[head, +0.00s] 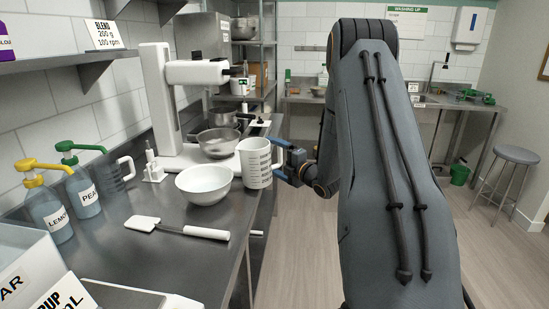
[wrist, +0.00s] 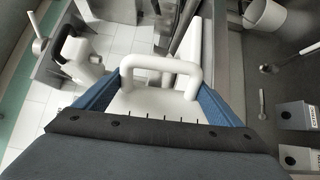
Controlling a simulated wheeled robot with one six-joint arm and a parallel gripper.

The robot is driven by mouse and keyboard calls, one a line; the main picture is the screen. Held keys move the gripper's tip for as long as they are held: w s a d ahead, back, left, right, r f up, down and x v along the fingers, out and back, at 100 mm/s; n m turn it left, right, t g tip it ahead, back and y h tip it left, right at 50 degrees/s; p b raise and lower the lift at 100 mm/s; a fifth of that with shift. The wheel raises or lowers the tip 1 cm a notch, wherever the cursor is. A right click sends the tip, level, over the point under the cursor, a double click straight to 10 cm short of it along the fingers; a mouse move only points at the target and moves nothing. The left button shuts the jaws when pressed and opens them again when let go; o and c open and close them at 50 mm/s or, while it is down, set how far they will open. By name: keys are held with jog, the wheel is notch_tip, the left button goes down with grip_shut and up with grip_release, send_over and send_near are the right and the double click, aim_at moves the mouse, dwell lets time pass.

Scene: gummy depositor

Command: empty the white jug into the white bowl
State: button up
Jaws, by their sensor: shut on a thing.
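The white jug (head: 256,160) with printed markings is upright at the counter's right edge, just right of the white bowl (head: 203,187). Its rim is higher than the bowl's rim. I cannot tell whether its base touches the counter, and its contents are hidden. My gripper (head: 284,163) is at the jug's right side, shut on its handle. In the wrist view the white handle (wrist: 162,64) shows between the blue fingers. The bowl stands upright on the counter; its inside looks pale, and I cannot tell if it holds anything.
A white spatula (head: 180,229) lies in front of the bowl. A stand mixer (head: 172,105) with a metal bowl (head: 218,142) stands behind. Pump bottles (head: 48,214) and a clear jug (head: 113,172) are at the left. A stool (head: 508,165) stands on the floor at the right.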

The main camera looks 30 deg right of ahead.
jog(key=shift+a+r+n+p, duration=0.4)
jog(key=shift+r+n, duration=0.1)
jog(key=shift+r, duration=0.1)
jog(key=shift+a+r+n+p, duration=0.35)
jog(key=shift+r+n, duration=0.15)
jog(key=shift+r, duration=0.1)
jog(key=shift+a, duration=0.1)
jog(key=shift+s+a+r+n+g, duration=0.2)
jog(key=shift+a+r+n+g, duration=0.1)
jog(key=shift+a+r+n, duration=0.55)
jog(key=shift+d, duration=0.1)
jog(key=shift+a+r+n+b, duration=0.35)
jog(key=shift+a+n+b, duration=0.05)
jog(key=shift+a+n, duration=0.15)
jog(key=shift+a+r+n+b, duration=0.35)
jog(key=shift+a+n, duration=0.05)
jog(key=shift+a, duration=0.15)
jog(key=shift+a, duration=0.1)
